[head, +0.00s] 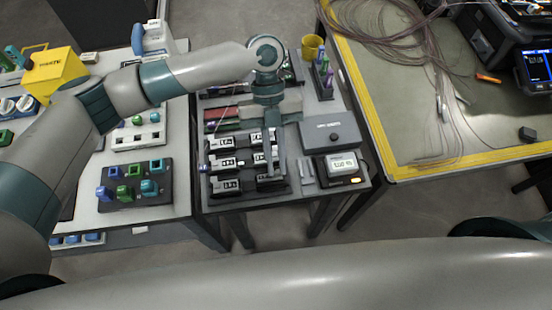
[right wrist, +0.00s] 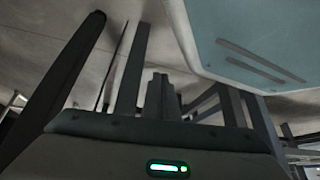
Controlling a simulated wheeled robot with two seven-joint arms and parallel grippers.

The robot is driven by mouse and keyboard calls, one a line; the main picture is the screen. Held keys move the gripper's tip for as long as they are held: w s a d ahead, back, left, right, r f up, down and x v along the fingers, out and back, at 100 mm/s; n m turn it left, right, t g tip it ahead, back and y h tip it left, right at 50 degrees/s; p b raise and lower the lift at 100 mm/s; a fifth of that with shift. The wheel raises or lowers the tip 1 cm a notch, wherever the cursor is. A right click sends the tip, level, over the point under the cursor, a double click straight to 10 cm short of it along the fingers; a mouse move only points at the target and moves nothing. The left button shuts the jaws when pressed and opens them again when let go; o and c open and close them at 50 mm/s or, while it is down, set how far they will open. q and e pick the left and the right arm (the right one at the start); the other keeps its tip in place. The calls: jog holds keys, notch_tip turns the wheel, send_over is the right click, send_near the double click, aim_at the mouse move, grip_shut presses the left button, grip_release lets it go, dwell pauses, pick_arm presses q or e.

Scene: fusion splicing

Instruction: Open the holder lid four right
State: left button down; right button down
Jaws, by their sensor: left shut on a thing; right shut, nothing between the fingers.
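Black fibre holders with white labels stand in two columns on the small workbench (head: 356,187). One holder of the left column (head: 222,163) shows clearly in the head view. A front holder of the right column (head: 268,184) shows beside the gripper. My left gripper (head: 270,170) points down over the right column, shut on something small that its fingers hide. I cannot tell which lid it is at, or whether that lid is raised. My right gripper (right wrist: 158,95) is shut and empty, away from the holders, in the right wrist view.
Right of the holders are a grey box (head: 330,133) and a small display unit (head: 341,166). A yellow cup (head: 312,47) stands behind them. A left table carries a dark tray (head: 133,185) of coloured parts. A yellow-edged table (head: 400,120) with loose cables stands right.

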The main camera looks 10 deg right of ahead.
pick_arm(q)
jog(key=c, duration=1.8)
grip_release()
jog(key=shift+o, duration=0.2)
pick_arm(e)
jog(key=shift+s, duration=0.1)
